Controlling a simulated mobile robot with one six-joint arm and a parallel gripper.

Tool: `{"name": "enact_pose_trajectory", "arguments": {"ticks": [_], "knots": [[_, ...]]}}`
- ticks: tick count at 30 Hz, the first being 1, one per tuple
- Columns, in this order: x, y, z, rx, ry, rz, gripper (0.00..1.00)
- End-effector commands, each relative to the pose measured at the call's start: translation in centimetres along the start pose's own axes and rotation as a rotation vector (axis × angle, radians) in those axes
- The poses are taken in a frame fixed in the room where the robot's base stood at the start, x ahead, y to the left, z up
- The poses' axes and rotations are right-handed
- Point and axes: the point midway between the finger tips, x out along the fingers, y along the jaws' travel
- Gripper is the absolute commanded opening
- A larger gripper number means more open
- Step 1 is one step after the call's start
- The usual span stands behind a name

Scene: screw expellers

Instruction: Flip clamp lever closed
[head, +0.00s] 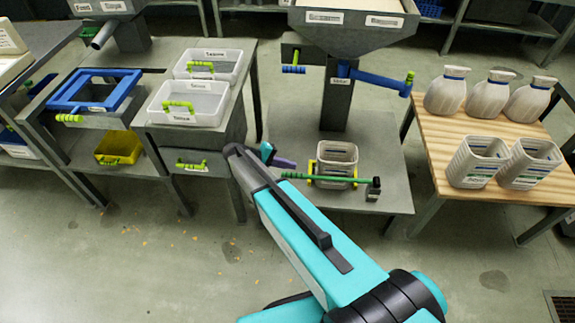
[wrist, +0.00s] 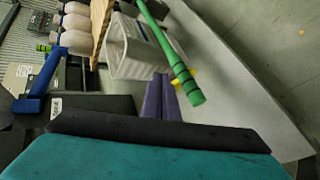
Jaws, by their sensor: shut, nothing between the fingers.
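The clamp lever (head: 325,178) is a long green bar with a ridged grip at its left end. In the head view it runs roughly level across the front of a white slotted container (head: 337,153), from a dark post (head: 374,189) at its right. Yellow clamp pieces (head: 311,171) sit at the container's sides. My gripper (head: 291,163) has its purple fingers just left of the container, near the lever's grip end. In the wrist view the fingers (wrist: 160,78) are together and empty; the lever (wrist: 168,45) passes to their right, with no clear contact.
The container stands on a grey table (head: 385,145) below a hopper with a blue arm (head: 375,78). A wooden table (head: 440,135) with white jugs and containers is at right. Trays (head: 190,105) and drawers stand at left.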

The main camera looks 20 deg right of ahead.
Motion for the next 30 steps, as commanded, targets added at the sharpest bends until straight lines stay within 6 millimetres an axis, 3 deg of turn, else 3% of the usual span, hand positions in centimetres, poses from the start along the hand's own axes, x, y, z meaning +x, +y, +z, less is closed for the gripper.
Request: {"name": "enact_pose_trajectory", "arguments": {"ticks": [8,21,30], "knots": [[-1.5,0.0,-0.1,0.000,0.003,0.000,0.00],[-6.7,0.0,-0.2,0.000,0.001,0.000,0.00],[-7.5,0.0,-0.2,0.000,-0.001,0.000,0.00]]}}
